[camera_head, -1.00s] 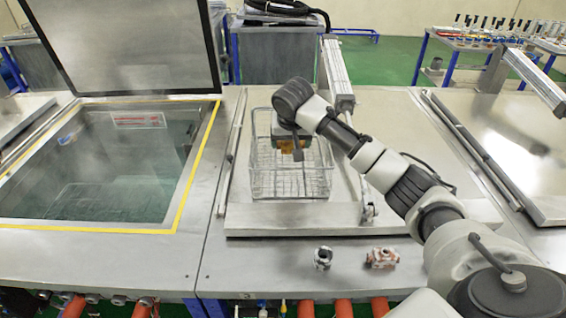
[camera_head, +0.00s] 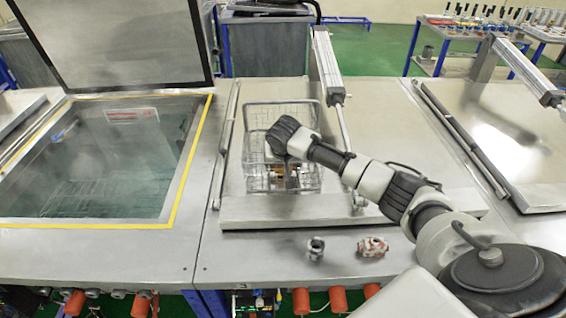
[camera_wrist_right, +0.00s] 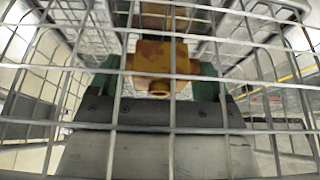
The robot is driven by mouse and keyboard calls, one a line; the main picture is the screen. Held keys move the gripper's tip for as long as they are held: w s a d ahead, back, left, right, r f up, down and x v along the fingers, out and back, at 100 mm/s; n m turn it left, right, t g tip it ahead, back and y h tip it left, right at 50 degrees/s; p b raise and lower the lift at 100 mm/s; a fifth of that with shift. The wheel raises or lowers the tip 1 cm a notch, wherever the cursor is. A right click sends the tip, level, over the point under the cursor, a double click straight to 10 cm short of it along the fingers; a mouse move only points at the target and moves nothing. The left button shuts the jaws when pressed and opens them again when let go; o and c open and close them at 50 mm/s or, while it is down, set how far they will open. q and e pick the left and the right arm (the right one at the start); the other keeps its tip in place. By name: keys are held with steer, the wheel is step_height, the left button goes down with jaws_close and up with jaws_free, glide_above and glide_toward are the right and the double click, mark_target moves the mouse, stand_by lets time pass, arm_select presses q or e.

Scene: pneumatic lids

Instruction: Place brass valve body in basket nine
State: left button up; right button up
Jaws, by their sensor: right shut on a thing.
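The brass valve body (camera_wrist_right: 160,62) shows orange-brown in the right wrist view, between the green finger pads of my right gripper (camera_wrist_right: 157,80). That gripper is shut on it. In the head view the right gripper (camera_head: 287,172) points down inside the wire basket (camera_head: 250,140), and my wrist hides most of it. Only a little of the brass valve body (camera_head: 293,180) shows there, low in the basket behind the front wires. I cannot tell whether it touches the basket floor. No basket number is legible. My left gripper is not in view.
The basket stands on a closed metal lid (camera_head: 420,200). Two small fittings, one grey (camera_head: 316,248) and one reddish (camera_head: 372,247), lie on the front ledge. At left is an open tank (camera_head: 100,165) with its dark-framed lid (camera_head: 120,40) raised. A lid cylinder (camera_head: 326,65) rises behind the basket.

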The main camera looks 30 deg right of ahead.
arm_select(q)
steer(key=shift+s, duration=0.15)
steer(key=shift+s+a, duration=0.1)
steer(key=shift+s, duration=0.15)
arm_select(e)
steer(key=o, duration=1.1)
arm_select(q)
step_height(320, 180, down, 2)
steer(key=shift+b, duration=1)
arm_select(e)
steer(key=v, duration=1.2)
steer(key=shift+r, duration=0.15)
